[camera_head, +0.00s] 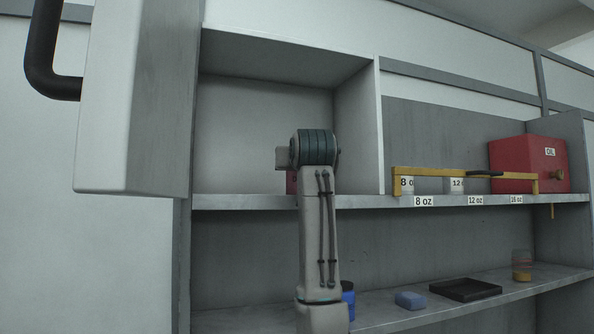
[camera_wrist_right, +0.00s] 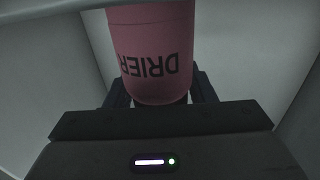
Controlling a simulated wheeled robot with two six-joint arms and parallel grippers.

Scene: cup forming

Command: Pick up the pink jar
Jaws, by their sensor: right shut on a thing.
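The pink jar (camera_wrist_right: 152,45) fills the top middle of the right wrist view, with the dark word DRIER upside down on its side. My right gripper (camera_wrist_right: 160,92) is shut on it, with one dark finger on each side. In the head view my right arm reaches up into an open cabinet compartment. A small dark pink patch of the jar (camera_head: 291,182) shows just left of the arm, low in the compartment. I cannot tell whether the jar touches the shelf. My left gripper is in neither view.
The open cabinet door (camera_head: 138,100) stands at the left of the compartment. A red OIL container (camera_head: 528,163) and a yellow bar (camera_head: 465,172) are on the upper shelf at right. The lower shelf holds a blue block (camera_head: 410,300), a black tray (camera_head: 466,297) and an orange-and-clear cup (camera_head: 521,266).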

